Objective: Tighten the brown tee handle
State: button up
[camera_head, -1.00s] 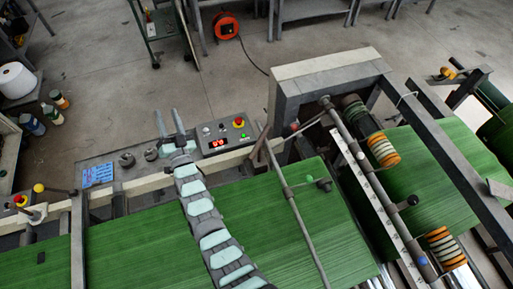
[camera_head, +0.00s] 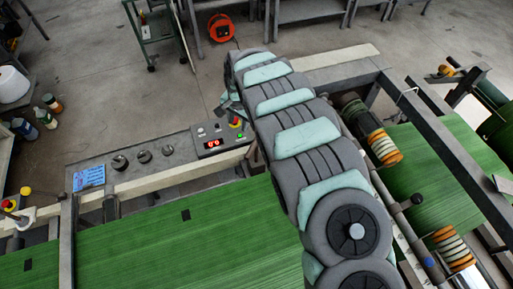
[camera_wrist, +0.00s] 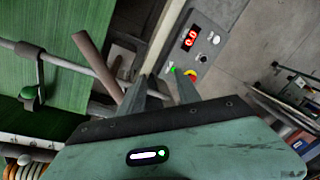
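The brown tee handle (camera_wrist: 97,68) shows in the wrist view as a slanted brown bar, left of my fingers and close to a grey metal rod. In the head view my thick grey and pale-green arm covers most of the handle's area, and the fingers are largely hidden behind the arm.
A control panel (camera_head: 222,136) with a red display and buttons lies near the gripper; it also shows in the wrist view (camera_wrist: 200,40). Green woven sheet (camera_head: 150,235) spans the machine, beside rollers with orange bands (camera_head: 384,148).

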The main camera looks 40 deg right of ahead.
aim_at(256, 139)
jog(key=s, duration=0.2)
jog(key=s+d+r+g, duration=0.1)
jog(key=s, duration=0.2)
jog(key=s+m+g, duration=0.1)
jog(key=s, duration=0.1)
jog(key=shift+s+d+r, duration=0.15)
jog(key=shift+d+r, duration=0.1)
jog(key=shift+r, duration=0.1)
jog(key=shift+s+f+b, duration=0.15)
jog(key=shift+f+b, duration=0.15)
jog(key=shift+b, duration=0.2)
notch_tip(256, 139, down, 3)
jog(key=shift+r+b, duration=0.1)
jog(key=shift+b, duration=0.8)
jog(key=shift+f+p, duration=0.3)
jog(key=shift+p, duration=0.2)
jog(key=shift+f+p, duration=0.45)
jog(key=shift+f, duration=2.85)
jog(key=shift+c, duration=0.2)
grip_shut()
